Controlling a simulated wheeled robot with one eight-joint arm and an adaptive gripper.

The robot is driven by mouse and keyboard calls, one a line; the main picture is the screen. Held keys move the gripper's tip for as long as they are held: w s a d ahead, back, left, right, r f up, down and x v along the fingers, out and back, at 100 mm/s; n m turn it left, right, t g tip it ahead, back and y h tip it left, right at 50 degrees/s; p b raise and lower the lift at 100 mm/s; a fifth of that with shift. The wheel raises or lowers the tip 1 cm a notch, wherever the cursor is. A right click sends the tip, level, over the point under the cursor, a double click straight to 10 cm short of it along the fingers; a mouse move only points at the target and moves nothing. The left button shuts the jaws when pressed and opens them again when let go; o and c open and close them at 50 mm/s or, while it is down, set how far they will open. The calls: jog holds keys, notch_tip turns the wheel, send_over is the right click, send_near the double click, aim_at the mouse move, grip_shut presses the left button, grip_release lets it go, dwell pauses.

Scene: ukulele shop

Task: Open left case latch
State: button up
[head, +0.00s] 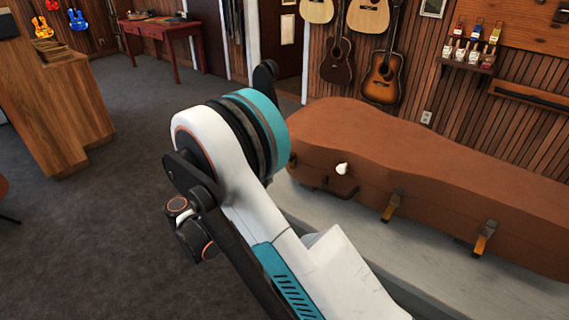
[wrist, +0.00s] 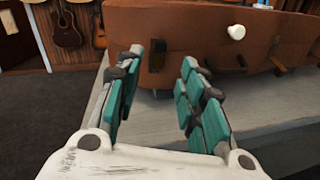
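A brown guitar case (head: 440,170) lies closed on a grey bench. Its front has two brass latches, one nearer the middle (head: 392,204) and one at right (head: 484,238). Left of them is a dark bracket-like fitting (head: 341,188), and a small dark fitting (head: 291,161) sits at the case's left end. In the wrist view the case (wrist: 190,30) is just ahead, with a dark fitting (wrist: 162,47) between the fingertips in the picture. My gripper (wrist: 160,62) is open and empty, apart from the case. The head view hides its fingers behind my arm.
A white knob-like object (head: 341,169) shows against the case front. The bench top (head: 400,245) is bare in front of the case. Guitars (head: 383,75) hang on the wall behind. A wooden counter (head: 60,110) and red table (head: 165,30) stand left, with open floor between.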

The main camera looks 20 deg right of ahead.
jog(key=b+x, duration=0.2)
jog(key=x, duration=0.8)
jog(key=shift+d+b, duration=0.15)
jog(key=shift+b, duration=0.2)
jog(key=shift+f, duration=0.15)
grip_shut()
